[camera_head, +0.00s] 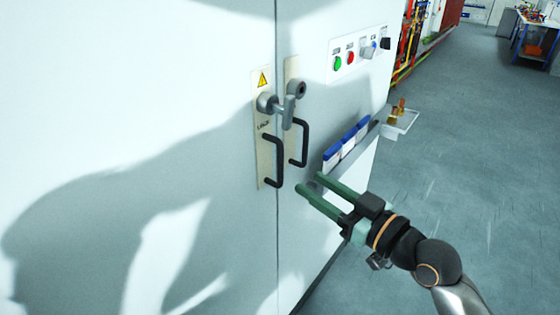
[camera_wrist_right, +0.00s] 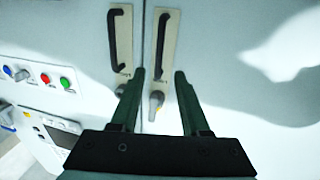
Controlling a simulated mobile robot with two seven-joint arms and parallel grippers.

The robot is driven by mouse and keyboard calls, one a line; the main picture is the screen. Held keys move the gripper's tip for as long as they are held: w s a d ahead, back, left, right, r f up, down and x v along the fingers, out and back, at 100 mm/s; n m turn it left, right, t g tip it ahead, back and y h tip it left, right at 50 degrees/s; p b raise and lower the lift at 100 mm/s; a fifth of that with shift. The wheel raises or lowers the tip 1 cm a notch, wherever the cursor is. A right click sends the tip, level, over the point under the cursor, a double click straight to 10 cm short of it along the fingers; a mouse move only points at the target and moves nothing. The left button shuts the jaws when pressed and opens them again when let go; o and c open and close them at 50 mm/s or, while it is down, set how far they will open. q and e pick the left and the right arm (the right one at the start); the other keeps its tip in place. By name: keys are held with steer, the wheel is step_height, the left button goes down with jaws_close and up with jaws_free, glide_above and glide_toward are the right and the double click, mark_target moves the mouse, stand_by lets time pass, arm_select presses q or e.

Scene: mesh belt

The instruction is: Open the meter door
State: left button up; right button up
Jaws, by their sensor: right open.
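The white meter cabinet has a left door (camera_head: 220,60) and a right door (camera_head: 318,115), which meet at a narrow vertical seam and look shut. The left door has a plate with a warning triangle, a grey turning lever (camera_head: 288,112) and a black bar handle (camera_head: 277,162). The right door has a round lock (camera_head: 297,89) and another black handle (camera_head: 304,143). My right gripper (camera_head: 311,183) is open and empty, its green fingers pointing at the doors just below the right handle. In the right wrist view, both handles show beyond the fingertips (camera_wrist_right: 160,73). My left gripper is not in view.
A button panel (camera_head: 358,50) with green and red buttons is on the cabinet's right part. Below it, a ledge (camera_head: 350,150) holds blue-topped items. A small tray (camera_head: 402,121) juts out at the right edge. Open grey floor (camera_head: 460,130) lies to the right.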

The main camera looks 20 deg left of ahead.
mark_target(282, 164)
steer(key=p+x, duration=0.1)
steer(key=x, duration=0.9)
steer(key=shift+w, duration=0.15)
steer(key=shift+c, duration=0.4)
jaws_close()
stand_by(0.7)
